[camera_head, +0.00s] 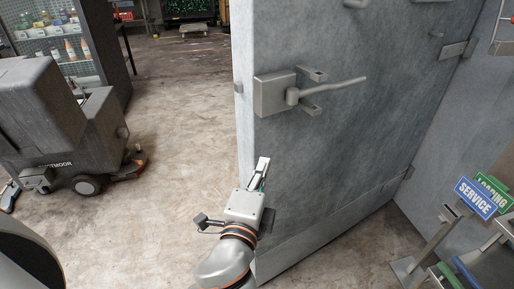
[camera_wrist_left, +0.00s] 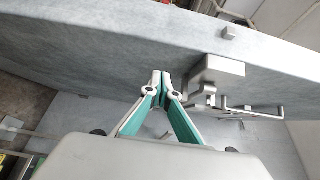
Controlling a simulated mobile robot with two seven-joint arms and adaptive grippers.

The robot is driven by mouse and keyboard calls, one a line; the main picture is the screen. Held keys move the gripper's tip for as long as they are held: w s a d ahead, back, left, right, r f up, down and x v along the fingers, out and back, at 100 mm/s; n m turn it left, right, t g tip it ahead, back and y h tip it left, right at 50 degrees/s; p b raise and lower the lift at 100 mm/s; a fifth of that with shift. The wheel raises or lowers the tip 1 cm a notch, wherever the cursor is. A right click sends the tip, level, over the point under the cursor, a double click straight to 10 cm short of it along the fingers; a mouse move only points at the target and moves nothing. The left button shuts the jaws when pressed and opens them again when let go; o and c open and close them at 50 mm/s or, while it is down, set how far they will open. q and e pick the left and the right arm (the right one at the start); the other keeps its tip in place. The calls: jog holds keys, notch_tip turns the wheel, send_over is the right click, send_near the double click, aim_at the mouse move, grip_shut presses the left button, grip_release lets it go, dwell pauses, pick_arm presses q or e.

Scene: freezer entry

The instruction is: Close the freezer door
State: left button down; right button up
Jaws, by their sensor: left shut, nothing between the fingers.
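The freezer door (camera_head: 330,170) is a large grey metal slab that stands open at an angle to the wall on the right. Hinges (camera_head: 455,50) show along its right side, and its free edge faces left. A lever handle (camera_head: 335,88) on a square latch plate is on its face. The door (camera_wrist_left: 110,50) and handle (camera_wrist_left: 245,108) also show in the left wrist view. My left gripper (camera_head: 263,165) is shut and empty, low in front of the door near its free edge and below the handle. I cannot tell whether its fingertips (camera_wrist_left: 161,76) touch the door. My right gripper is out of view.
A dark grey floor-cleaning machine (camera_head: 60,125) stands at the left, before a shelf cabinet with bottles (camera_head: 55,45). A sign stand with a blue "SERVICE" sign (camera_head: 476,198) is at the lower right. The concrete floor (camera_head: 185,120) between machine and door is clear.

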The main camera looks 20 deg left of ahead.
aim_at(261, 139)
pick_arm(q)
jog(key=w+a, duration=0.1)
jog(key=w, duration=0.1)
jog(key=w+a, duration=0.2)
jog(key=w, duration=0.1)
jog(key=shift+w, duration=0.3)
jog(key=shift+w+a, duration=0.3)
jog(key=shift+a, duration=0.05)
